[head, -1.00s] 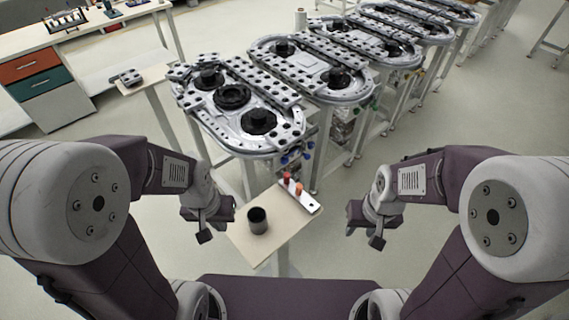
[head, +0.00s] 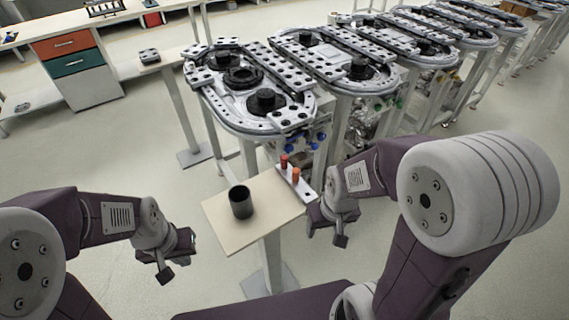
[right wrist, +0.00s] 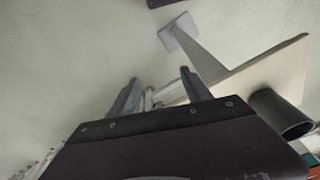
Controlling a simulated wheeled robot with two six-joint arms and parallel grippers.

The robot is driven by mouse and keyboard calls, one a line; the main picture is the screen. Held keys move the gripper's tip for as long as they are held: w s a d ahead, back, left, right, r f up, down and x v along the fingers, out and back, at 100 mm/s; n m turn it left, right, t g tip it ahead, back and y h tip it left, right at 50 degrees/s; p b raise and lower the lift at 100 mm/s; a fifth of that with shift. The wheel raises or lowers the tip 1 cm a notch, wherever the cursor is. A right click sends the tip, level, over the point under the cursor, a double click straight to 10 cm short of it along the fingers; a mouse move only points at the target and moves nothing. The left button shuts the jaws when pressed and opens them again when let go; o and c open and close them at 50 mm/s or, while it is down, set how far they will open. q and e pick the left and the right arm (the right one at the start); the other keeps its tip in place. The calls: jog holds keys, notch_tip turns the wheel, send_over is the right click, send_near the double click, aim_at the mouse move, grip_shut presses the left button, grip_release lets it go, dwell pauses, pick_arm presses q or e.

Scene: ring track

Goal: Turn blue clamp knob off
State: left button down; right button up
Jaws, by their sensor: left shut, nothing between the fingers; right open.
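Several small blue knobs (head: 291,147) show under the near end of the closest ring track (head: 222,112). They are too small to tell which is the clamp knob or how it is turned. My left gripper (head: 164,270) is shut and empty, low at the left, apart from the track. My right gripper (head: 333,232) is open and empty, just right of the small table and below the blue knobs, apart from them. In the right wrist view my right gripper (right wrist: 160,88) has its two fingers spread with nothing held between them. No blue knob shows there.
More ring tracks run back to the right. A drawer cabinet (head: 75,65) stands at the back left. Floor at the left is clear.

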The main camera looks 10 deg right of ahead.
notch_tip(320, 180, down, 23)
jog(key=w+t+b, duration=0.1)
jog(key=w+b, duration=0.2)
jog(key=b, duration=1.9)
jog(key=n+t+y+b, duration=0.5)
jog(key=t+y+b, duration=0.1)
jog(key=t+b, duration=0.8)
send_near(291, 151)
jog(key=shift+m, duration=0.3)
jog(key=p+x, duration=0.2)
jog(key=p, duration=0.1)
jog(key=p+x, duration=0.3)
jog(key=r+p+x, duration=0.1)
jog(key=p+x, duration=0.1)
jog(key=x, duration=0.1)
jog(key=shift+a+p, duration=0.15)
jog(key=shift+p, duration=0.25)
jog(key=shift+w+a+f+p, duration=0.15)
jog(key=shift+w+f+p, duration=0.15)
jog(key=shift+w, duration=0.25)
jog(key=shift+f, duration=0.1)
